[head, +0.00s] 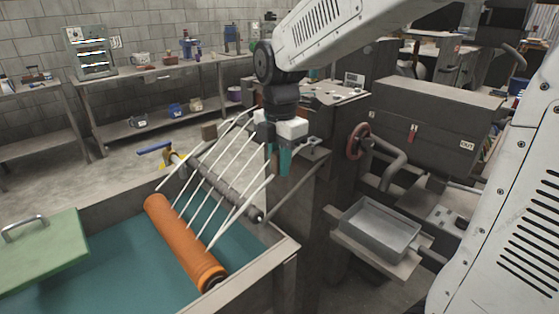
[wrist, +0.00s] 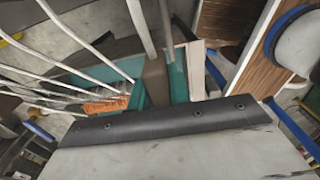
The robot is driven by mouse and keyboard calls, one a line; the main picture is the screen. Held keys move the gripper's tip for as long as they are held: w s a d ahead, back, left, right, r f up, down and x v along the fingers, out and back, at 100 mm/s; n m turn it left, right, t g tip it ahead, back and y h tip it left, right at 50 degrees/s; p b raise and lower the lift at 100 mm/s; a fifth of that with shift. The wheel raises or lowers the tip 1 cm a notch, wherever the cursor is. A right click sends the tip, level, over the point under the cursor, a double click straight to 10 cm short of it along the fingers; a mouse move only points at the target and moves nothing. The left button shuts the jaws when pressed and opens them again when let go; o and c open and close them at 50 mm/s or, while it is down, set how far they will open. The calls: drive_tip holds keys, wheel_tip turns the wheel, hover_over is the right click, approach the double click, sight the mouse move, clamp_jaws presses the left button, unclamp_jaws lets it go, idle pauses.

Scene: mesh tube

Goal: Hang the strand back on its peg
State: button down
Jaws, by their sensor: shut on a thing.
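My gripper (head: 280,172) has teal fingers pointing down, above and right of the near part of the grey bar (head: 225,187). It is shut on a white strand (head: 242,210), which slants up from the orange roller (head: 180,240) to the fingertips. Several other white strands (head: 205,180) fan up from the roller across the bar. In the wrist view, the fingers (wrist: 163,85) are close together, with strands (wrist: 75,38) passing on the left and the orange roller (wrist: 105,106) low behind them. I cannot make out the strand's peg; the exact grip is partly hidden.
The roller lies over a teal-lined trough (head: 115,280) with a raised rim. A green lid (head: 45,250) lies at left. A metal tray (head: 380,228) and a red handwheel (head: 358,140) stand right of the gripper.

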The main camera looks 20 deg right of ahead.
drive_tip(key=shift+f, duration=1.65)
idle(1.2)
drive_tip(key=c, duration=1.2)
unclamp_jaws()
wheel_tip(320, 180, up, 8)
drive_tip(key=shift+f, duration=0.1)
drive_tip(key=shift+s+d, duration=0.1)
drive_tip(key=shift+s, duration=0.15)
drive_tip(key=s+d+f+m, duration=0.1)
drive_tip(key=s+m, duration=0.9)
drive_tip(key=s+d+f+m+t, duration=0.1)
drive_tip(key=s+d+f+m, duration=0.1)
drive_tip(key=s+m, duration=0.9)
drive_tip(key=shift+s+f+m, duration=0.25)
drive_tip(key=shift+f+m, duration=0.05)
